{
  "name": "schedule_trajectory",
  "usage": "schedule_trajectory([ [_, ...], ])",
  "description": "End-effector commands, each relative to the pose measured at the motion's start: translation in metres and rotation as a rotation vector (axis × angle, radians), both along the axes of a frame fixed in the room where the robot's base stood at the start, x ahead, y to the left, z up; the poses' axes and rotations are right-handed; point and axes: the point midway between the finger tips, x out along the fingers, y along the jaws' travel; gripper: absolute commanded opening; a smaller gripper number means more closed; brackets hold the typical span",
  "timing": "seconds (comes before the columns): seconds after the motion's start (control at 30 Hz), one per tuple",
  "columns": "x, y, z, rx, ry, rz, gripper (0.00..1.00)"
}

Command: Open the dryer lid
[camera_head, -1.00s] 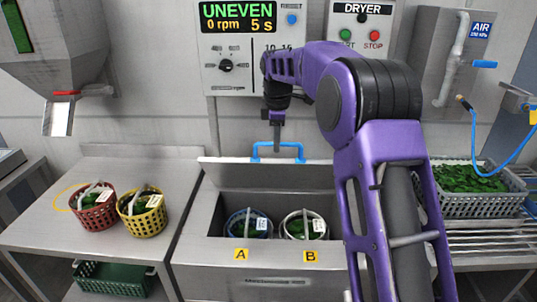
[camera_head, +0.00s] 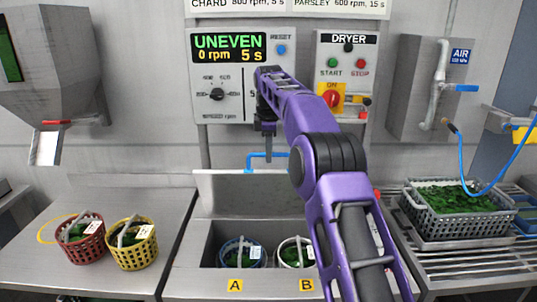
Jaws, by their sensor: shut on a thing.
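The dryer lid (camera_head: 235,185) is a steel panel. It stands raised and tilted back behind the open dryer tub (camera_head: 222,230). Its blue handle (camera_head: 255,156) runs along the top edge, partly hidden by my arm on the right. My gripper (camera_head: 268,155) reaches down from my purple arm and is shut on the handle; the fingertips are small here. A blue basket (camera_head: 230,256) at mark A and a white basket (camera_head: 288,252) at mark B, both with greens, sit inside the tub.
Red (camera_head: 92,250) and yellow (camera_head: 141,254) baskets of greens stand on the left table. The control panel (camera_head: 216,95) reads UNEVEN, 0 rpm, 5 s. A grey crate of greens (camera_head: 468,222) sits on the right rack, with a blue air hose (camera_head: 488,180) above it.

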Motion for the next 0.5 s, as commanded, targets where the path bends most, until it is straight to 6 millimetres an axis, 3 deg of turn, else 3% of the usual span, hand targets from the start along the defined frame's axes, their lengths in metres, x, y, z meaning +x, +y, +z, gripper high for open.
schedule_trajectory([
  [0.4,0.0006,-0.0025,-0.0063,-0.006,0.009,-0.001,0.00],
  [0.43,0.0006,-0.0025,-0.0063,-0.005,0.009,-0.002,0.21],
  [0.5,0.0005,-0.0023,-0.0057,-0.004,0.008,-0.002,0.33],
])
